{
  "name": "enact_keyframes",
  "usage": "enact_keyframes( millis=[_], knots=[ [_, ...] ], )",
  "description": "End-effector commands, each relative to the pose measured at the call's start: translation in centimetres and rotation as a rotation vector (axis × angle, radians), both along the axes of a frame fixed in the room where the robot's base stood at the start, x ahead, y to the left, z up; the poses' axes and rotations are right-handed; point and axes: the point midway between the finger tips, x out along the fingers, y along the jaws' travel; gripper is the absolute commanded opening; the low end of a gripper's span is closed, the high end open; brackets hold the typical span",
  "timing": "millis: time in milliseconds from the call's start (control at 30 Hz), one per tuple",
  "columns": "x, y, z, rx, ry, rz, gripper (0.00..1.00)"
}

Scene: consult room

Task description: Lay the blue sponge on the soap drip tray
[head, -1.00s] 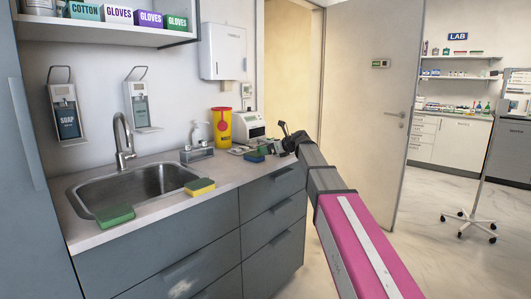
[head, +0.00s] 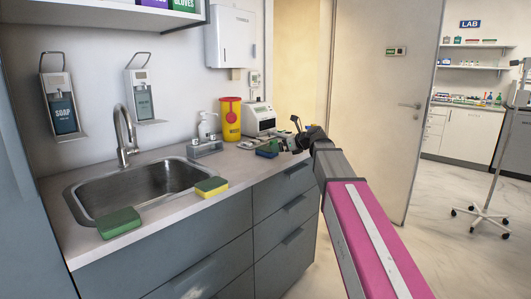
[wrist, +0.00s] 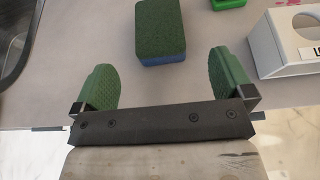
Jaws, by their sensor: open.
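The blue sponge (wrist: 160,32) has a green scouring top over a blue body and lies flat on the counter. It also shows in the head view (head: 267,150), small, close by my gripper (head: 287,144). In the wrist view my gripper (wrist: 163,62) is open, with its green fingers apart and the sponge just ahead of the gap, not held. A metal tray (head: 205,148) with a white soap pump stands on the counter left of the sponge. A wall soap dispenser (head: 60,103) has a small ledge (head: 72,137) below it.
The sink (head: 140,187) has a green sponge (head: 119,222) and a yellow-green sponge (head: 211,187) on its front rim. A yellow bin (head: 230,118) and a white device (head: 259,119) stand at the back. A white labelled holder (wrist: 277,48) is close right of the gripper.

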Motion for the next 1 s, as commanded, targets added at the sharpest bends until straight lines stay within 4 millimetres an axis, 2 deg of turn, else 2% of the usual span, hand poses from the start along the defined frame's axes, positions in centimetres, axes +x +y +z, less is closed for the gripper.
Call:
enact_keyframes(
  millis=[133, 467, 700, 1000],
  knots=[
    [1.6, 1.8, -0.9, 0.0, 0.001, 0.002, 0.99],
    [2.9, 3.8, -1.8, 0.0, 0.001, 0.002, 0.99],
    [4.8, 6.3, -3.0, -0.001, 0.0, 0.001, 0.99],
    [5.0, 6.7, -3.3, 0.0, 0.0, -0.001, 0.99]
  ],
)
